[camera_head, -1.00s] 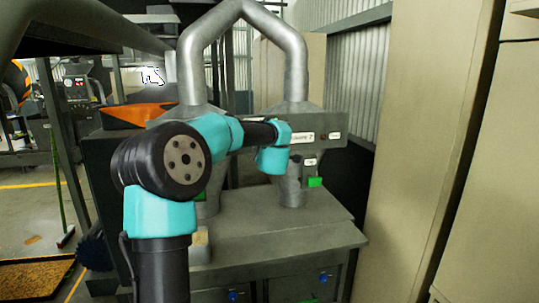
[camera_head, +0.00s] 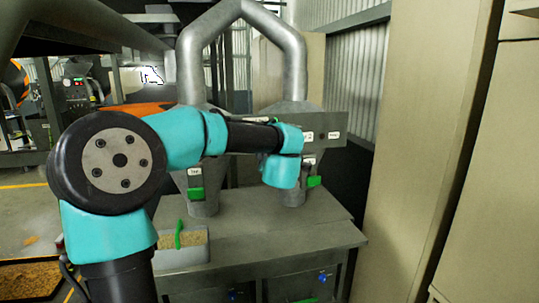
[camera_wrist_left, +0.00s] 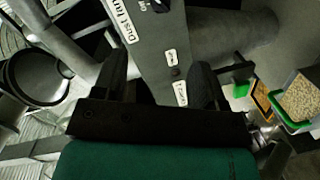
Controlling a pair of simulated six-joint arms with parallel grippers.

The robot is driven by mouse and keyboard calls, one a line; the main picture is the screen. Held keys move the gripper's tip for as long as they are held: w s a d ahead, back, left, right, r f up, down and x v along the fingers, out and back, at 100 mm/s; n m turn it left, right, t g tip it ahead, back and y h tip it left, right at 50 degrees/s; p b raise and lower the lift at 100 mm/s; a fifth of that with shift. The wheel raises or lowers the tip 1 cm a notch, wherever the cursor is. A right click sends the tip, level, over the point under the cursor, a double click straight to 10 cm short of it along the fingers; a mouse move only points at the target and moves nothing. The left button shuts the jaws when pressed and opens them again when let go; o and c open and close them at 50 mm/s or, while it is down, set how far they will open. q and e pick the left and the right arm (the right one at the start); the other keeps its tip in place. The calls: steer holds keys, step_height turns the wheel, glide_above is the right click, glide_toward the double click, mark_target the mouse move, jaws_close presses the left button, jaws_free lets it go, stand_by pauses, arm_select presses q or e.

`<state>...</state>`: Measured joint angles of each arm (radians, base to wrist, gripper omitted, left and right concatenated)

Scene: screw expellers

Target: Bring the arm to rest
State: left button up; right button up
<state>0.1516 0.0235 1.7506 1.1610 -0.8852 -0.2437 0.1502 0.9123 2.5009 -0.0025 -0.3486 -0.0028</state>
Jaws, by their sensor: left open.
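My left arm, black and teal, comes in from the lower left in the head view, and its wrist hangs before the grey machine panel (camera_head: 325,123). The gripper fingers are hidden there behind the wrist. In the left wrist view my left gripper (camera_wrist_left: 157,82) shows two dark fingers spread apart with nothing between them. Beyond them is the panel with white labels (camera_wrist_left: 171,56). My right gripper is in neither view.
A container of tan grains with a green handle (camera_head: 182,256) sits on the grey bench (camera_head: 270,236); it also shows in the left wrist view (camera_wrist_left: 292,126). Two metal funnels with green tabs stand behind. A beige cabinet (camera_head: 430,120) closes off the right.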

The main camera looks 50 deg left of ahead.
arm_select(q)
steer(key=w+d+f+m+t+h, duration=0.1)
steer(key=w+d+f+m+h, duration=0.25)
steer(key=f, duration=0.65)
steer(key=w+d+f+m+t+h, duration=0.15)
steer(key=w+d+f+m, duration=0.3)
steer(key=f, duration=0.55)
steer(key=s+d+f+m+g+h, duration=0.1)
steer(key=d+f+m+h, duration=0.25)
steer(key=f, duration=0.45)
steer(key=s+d+f+m+g+h, duration=0.1)
steer(key=d+f+m+h, duration=0.1)
steer(key=d+f, duration=0.5)
steer(key=s+d+f+m+g+h, duration=0.3)
steer(key=s+d+f, duration=0.4)
steer(key=s+f, duration=0.4)
steer(key=s+d+f+m+g+h, duration=0.4)
steer(key=s+d+f, duration=0.4)
steer(key=s+f, duration=0.3)
step_height(320, 180, down, 4)
steer(key=shift+s+d+m+g, duration=0.35)
steer(key=shift+m+g, duration=0.4)
steer(key=shift+g, duration=0.4)
